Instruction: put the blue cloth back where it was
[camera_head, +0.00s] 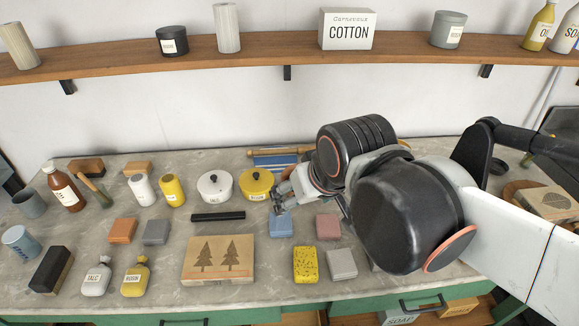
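A blue folded cloth (281,228) lies on the grey worktop, right of the middle of the head view. My gripper (280,207) points down at its far edge and covers part of it. I cannot tell whether the fingers touch the cloth or how far apart they are. Similar folded squares lie nearby: a pink one (328,227), a light grey one (342,263), an orange one (122,230) and a darker grey one (156,231).
A yellow sponge (305,264) and a wooden block with tree shapes (218,259) lie in front. A shelf (280,46) runs above.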

